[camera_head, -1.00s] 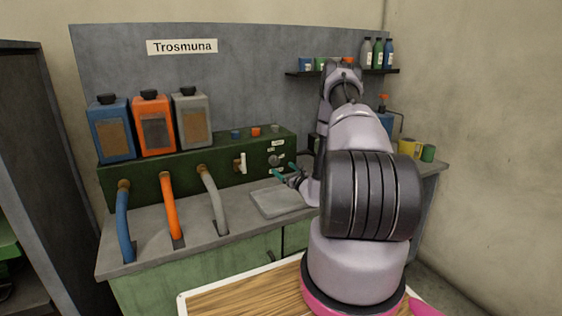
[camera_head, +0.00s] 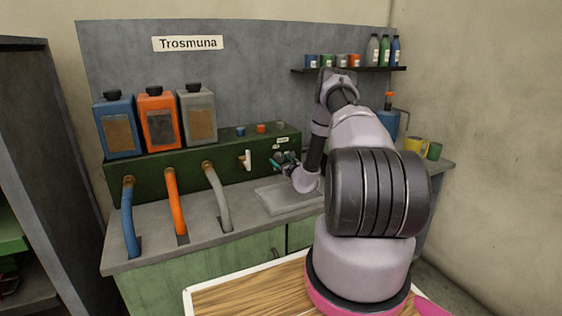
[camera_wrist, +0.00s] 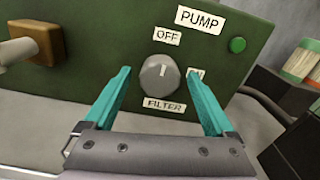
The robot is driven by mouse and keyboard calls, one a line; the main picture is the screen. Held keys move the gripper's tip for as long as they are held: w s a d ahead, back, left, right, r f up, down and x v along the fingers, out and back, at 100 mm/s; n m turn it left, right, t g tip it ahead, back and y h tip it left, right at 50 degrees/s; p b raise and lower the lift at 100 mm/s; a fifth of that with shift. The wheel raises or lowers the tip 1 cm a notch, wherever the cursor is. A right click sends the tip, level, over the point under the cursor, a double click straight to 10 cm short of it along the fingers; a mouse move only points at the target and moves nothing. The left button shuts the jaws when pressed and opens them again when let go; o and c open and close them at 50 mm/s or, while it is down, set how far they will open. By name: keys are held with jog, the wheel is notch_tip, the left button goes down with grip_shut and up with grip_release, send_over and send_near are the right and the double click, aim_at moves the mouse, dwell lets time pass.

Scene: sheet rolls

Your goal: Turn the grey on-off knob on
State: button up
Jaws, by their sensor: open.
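The grey round knob (camera_wrist: 161,76) is on the dark green panel in the wrist view. The FILTER label (camera_wrist: 164,104) is below the knob, and PUMP (camera_wrist: 201,19) is above right. My gripper (camera_wrist: 158,71) is open, with teal fingers on either side of the knob in the picture and visible gaps between. I cannot tell how deep they reach. In the head view my gripper (camera_head: 280,162) is at the panel's right end, largely covering the knob.
A lever (camera_head: 246,160) stands left of the knob on the panel. A grey tray (camera_head: 283,203) lies on the counter below. Several jugs, including an orange one (camera_head: 160,121), stand on the panel's top at left.

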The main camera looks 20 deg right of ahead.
jog(key=c, duration=1.4)
jog(key=shift+o, duration=0.2)
jog(key=shift+m, duration=0.4)
jog(key=m, duration=0.3)
jog(key=shift+m, duration=0.3)
jog(key=m, duration=0.4)
jog(key=shift+m, duration=0.3)
jog(key=m, duration=0.4)
jog(key=shift+m, duration=2.5)
